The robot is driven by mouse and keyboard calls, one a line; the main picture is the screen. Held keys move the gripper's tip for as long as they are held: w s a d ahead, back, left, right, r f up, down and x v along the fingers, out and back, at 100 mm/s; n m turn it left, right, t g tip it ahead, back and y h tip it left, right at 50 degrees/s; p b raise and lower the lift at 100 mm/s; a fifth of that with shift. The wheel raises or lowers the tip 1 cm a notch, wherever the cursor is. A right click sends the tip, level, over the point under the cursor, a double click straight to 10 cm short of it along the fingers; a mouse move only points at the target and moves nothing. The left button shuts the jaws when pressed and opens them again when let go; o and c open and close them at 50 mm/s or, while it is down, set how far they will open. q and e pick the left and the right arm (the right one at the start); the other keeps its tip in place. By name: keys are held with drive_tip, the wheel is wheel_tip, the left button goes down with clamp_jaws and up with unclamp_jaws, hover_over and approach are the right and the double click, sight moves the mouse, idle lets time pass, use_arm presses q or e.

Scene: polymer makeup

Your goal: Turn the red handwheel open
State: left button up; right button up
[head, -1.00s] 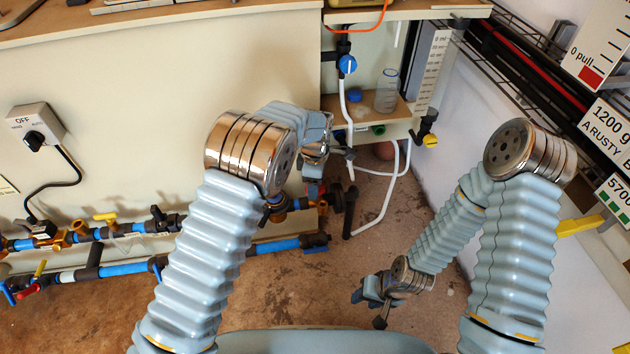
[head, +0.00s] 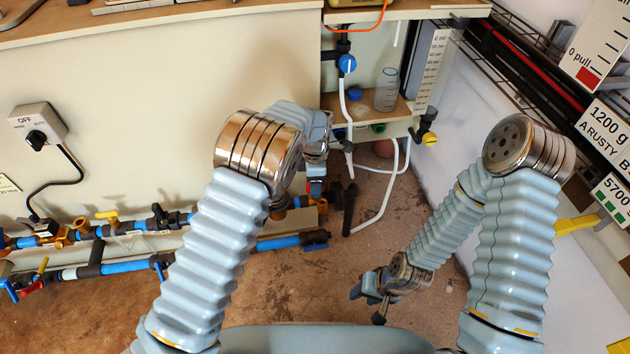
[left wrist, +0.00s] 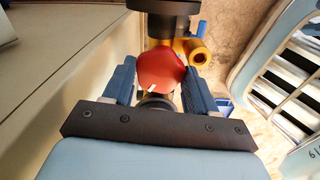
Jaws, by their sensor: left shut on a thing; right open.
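The red handwheel (left wrist: 160,70) shows in the left wrist view as a rounded red knob with a small white mark near its lower right edge. My left gripper (left wrist: 158,84) has its blue fingers on either side of the wheel and is shut on it. In the head view my left gripper (head: 316,186) is at the right end of the upper pipe run, and the wheel is largely hidden there by the gripper and arm. My right gripper (head: 371,295) is open and empty, low over the floor, away from the pipes.
Blue pipes (head: 125,267) with brass fittings run along the bench front, with a yellow-handled valve (head: 107,216). A switch box marked OFF (head: 37,122) is on the panel. White hose (head: 384,202) hangs right of the wheel. A clear bottle (head: 386,90) stands on the shelf. The floor is open around my right gripper.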

use_arm(q)
drive_tip(key=o, duration=1)
wheel_tip(320, 180, up, 14)
drive_tip(key=shift+f+p, duration=0.1)
drive_tip(key=shift+p, duration=0.5)
